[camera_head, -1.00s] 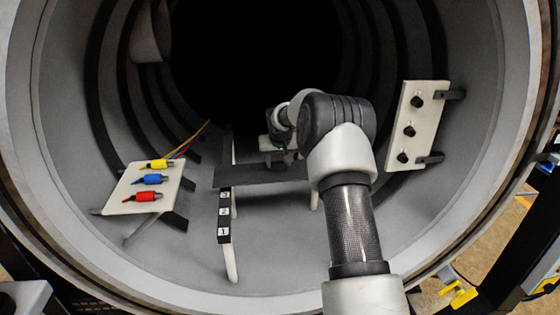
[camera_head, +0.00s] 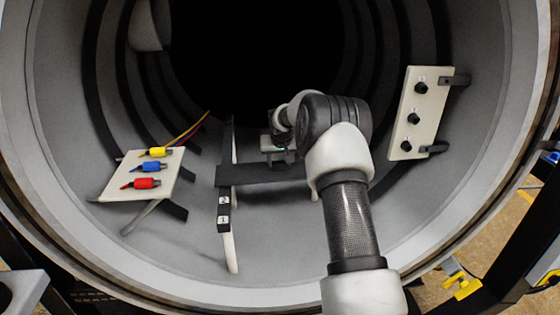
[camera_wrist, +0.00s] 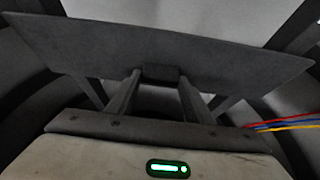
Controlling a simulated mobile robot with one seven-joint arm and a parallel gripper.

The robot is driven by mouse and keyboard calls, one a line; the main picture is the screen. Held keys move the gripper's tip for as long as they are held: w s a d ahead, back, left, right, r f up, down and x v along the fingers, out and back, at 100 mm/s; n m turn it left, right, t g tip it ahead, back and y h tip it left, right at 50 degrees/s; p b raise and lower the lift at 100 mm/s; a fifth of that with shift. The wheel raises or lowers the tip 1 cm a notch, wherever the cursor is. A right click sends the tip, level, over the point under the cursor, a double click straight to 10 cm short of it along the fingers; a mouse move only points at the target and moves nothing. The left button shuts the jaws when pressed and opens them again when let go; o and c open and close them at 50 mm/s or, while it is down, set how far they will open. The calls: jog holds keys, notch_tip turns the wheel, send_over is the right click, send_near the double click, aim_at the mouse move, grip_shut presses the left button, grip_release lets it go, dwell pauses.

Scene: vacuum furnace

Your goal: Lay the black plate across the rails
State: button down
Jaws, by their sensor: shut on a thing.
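The black plate (camera_head: 250,175) lies level crosswise above the rails inside the chamber. Its left end overlaps the left rail (camera_head: 228,235), just behind the numbered marks 2 and 1. My gripper (camera_head: 283,160) is shut on the plate at its far edge. In the wrist view, the two fingers (camera_wrist: 160,88) close on a small block at the middle of the edge of the plate (camera_wrist: 230,62). The right rail is mostly hidden behind my arm. I cannot tell whether the plate touches the rails or hovers just above them.
A pale panel (camera_head: 125,188) with yellow, blue and red connectors stands at left, with cables behind it. A pale panel (camera_head: 405,140) with black knobs is on the right wall. The round chamber rim surrounds my arm. The chamber floor in front is clear.

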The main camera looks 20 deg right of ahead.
jog(key=shift+w+f+b, duration=0.1)
jog(key=shift+f+b, duration=0.05)
jog(key=shift+b, duration=0.15)
dwell(0.4)
jog(key=c, duration=1)
grip_release()
jog(key=shift+o, duration=1)
jog(key=shift+f, duration=0.1)
